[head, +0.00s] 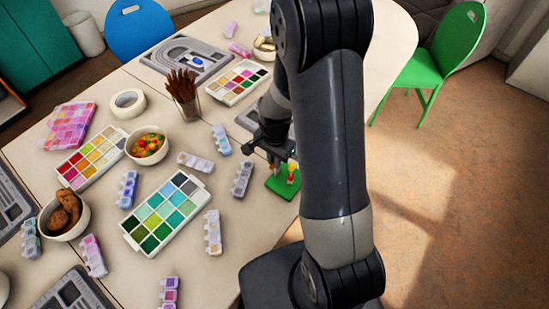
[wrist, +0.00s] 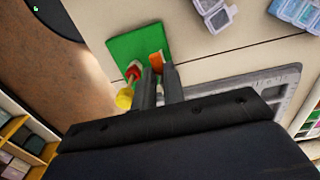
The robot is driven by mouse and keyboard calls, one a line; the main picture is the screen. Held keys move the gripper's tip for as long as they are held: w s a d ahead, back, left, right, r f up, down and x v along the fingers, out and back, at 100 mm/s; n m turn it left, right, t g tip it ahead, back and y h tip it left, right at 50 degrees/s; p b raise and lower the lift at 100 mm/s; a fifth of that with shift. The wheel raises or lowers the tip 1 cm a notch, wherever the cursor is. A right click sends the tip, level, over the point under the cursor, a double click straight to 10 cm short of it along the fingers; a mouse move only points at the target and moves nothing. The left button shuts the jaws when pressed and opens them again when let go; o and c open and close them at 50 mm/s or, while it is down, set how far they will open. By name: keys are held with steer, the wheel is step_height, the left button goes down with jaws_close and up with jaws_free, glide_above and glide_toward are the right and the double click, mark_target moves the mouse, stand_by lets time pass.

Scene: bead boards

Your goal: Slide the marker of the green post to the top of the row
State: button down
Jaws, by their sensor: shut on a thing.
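A green board (head: 279,187) lies on the table partly behind my arm; it also shows in the wrist view (wrist: 135,44). A post with red and yellow beads (head: 291,174) stands on it, and the wrist view shows the red and yellow beads (wrist: 125,97) left of my fingers. My gripper (wrist: 159,70) is over the board, its two fingers shut on a small orange piece, which looks like the marker (wrist: 156,58). In the head view my gripper (head: 273,163) is beside the beads. The lower part of the orange piece is hidden by the fingers.
A grey tray (wrist: 270,85) lies right of the green board. A bead case (head: 242,178) and a paint box (head: 166,212) lie to the left. A cup of brown sticks (head: 186,98) stands farther back. The table's edge is close to the board.

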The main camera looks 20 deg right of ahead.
steer(key=shift+f+b, duration=1.55)
steer(key=shift+f, duration=0.4)
steer(key=c, duration=1.4)
jaws_free()
step_height(320, 180, up, 11)
steer(key=shift+f, duration=0.1)
steer(key=shift+f, duration=0.1)
